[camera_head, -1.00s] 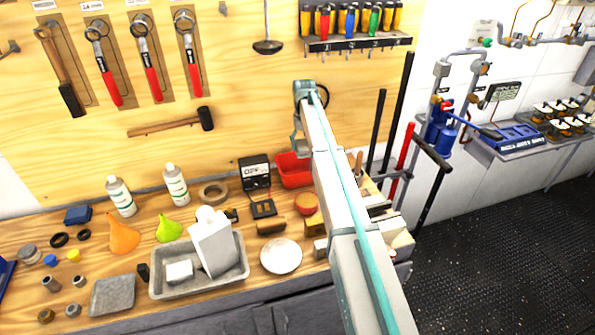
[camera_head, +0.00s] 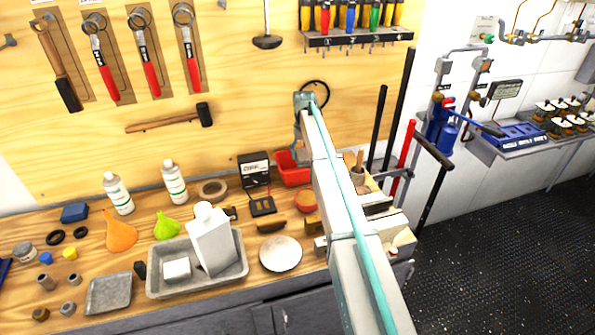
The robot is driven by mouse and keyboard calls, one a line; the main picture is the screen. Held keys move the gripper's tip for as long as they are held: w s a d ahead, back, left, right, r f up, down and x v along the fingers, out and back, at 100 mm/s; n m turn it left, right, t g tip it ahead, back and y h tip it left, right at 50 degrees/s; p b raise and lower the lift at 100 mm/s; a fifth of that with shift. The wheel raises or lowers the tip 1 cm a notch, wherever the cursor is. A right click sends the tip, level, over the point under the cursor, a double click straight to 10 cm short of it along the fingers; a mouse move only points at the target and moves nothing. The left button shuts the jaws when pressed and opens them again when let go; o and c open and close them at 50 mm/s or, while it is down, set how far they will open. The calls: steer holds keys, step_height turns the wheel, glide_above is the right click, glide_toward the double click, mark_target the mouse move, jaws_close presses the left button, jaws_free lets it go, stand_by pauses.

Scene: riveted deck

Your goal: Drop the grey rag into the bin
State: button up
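A flat grey square piece (camera_head: 108,293), which looks like the grey rag, lies on the bench at the lower left; I cannot tell for sure that it is cloth. A red open bin (camera_head: 294,174) stands at the back of the bench, partly hidden behind my arm. My arm reaches up and away across the middle of the view. My gripper (camera_head: 299,148) hangs from its far end, close to the red bin in the picture and far right of the grey piece. Its fingers are small and partly covered by the arm, so their opening and any load are unclear.
A grey tray (camera_head: 155,285) holds a white jug (camera_head: 211,240) and a white block. A white plate (camera_head: 281,254), a tape roll (camera_head: 212,191), two bottles, a black meter (camera_head: 254,170) and funnels crowd the bench. The tool board rises behind.

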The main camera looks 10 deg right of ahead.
steer(key=o, duration=0.4)
steer(key=shift+r, duration=0.1)
step_height(320, 180, up, 12)
stand_by(0.6)
